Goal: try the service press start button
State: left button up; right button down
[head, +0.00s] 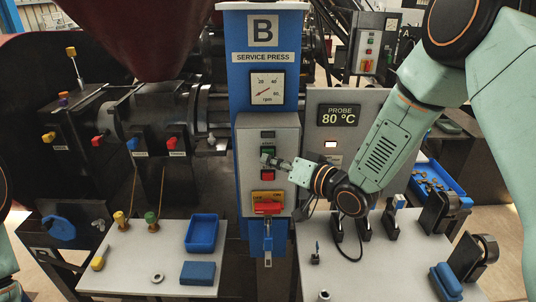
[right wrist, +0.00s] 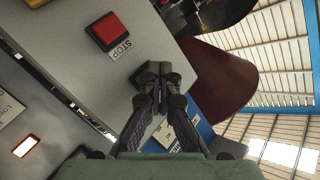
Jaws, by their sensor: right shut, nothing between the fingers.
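The blue column marked B, SERVICE PRESS (head: 262,57) carries a grey control box (head: 285,135). The green start button (head: 268,150) shows in part on the box, behind and just above my right fingertips. My right gripper (head: 268,160) is shut and empty, its tips at that button; I cannot tell whether they touch it. My left gripper is out of view.
A red switch on a yellow plate (head: 268,208) and a blue padlock-like part (head: 267,240) sit below the buttons. A PROBE 80 °C display (head: 339,116) stands at right. Tables with a blue tray (head: 202,233) and dark brackets (head: 437,215) flank the column.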

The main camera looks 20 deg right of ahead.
jog(key=shift+s+a, duration=0.2)
jog(key=shift+s, duration=0.35)
jog(key=shift+s+a+p, duration=0.15)
jog(key=shift+s+a, duration=0.05)
jog(key=shift+s, duration=0.6)
jog(key=shift+s+a+p, duration=0.1)
jog(key=shift+s+a, duration=0.15)
jog(key=shift+s, duration=0.55)
jog(key=shift+s+a+p, duration=0.15)
jog(key=shift+s+a, duration=0.05)
jog(key=shift+s, duration=0.6)
dwell(1.0)
